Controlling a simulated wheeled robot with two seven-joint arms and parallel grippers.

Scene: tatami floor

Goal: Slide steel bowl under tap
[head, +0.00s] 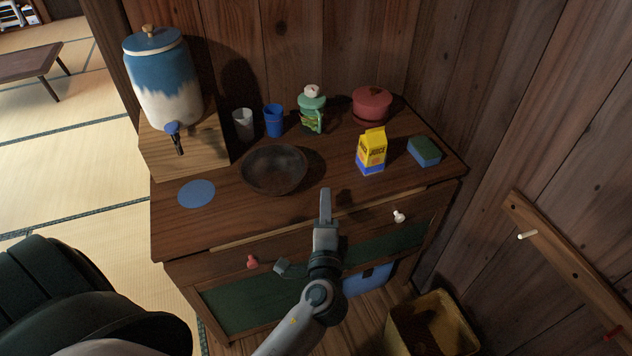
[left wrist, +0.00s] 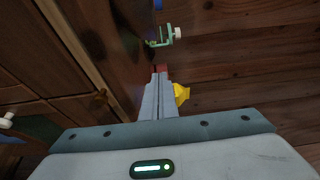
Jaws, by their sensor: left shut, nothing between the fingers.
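A dark, brownish round bowl (head: 274,170) stands on the wooden cabinet top, left of its middle; it looks dark rather than bright steel. The blue tap (head: 174,132) is on a blue and white dispenser (head: 165,85), on a wooden block at the back left. A flat blue disc (head: 196,193) lies on the cabinet top in front of the block, left of the bowl. My left gripper (head: 325,194) is shut and empty, right of the bowl and apart from it. Its closed fingers also show in the left wrist view (left wrist: 160,80). My right gripper is not in view.
A red pot (head: 371,104), a yellow carton (head: 371,152) and a sponge (head: 425,151) are to the right. Cabinet top between bowl and disc is clear.

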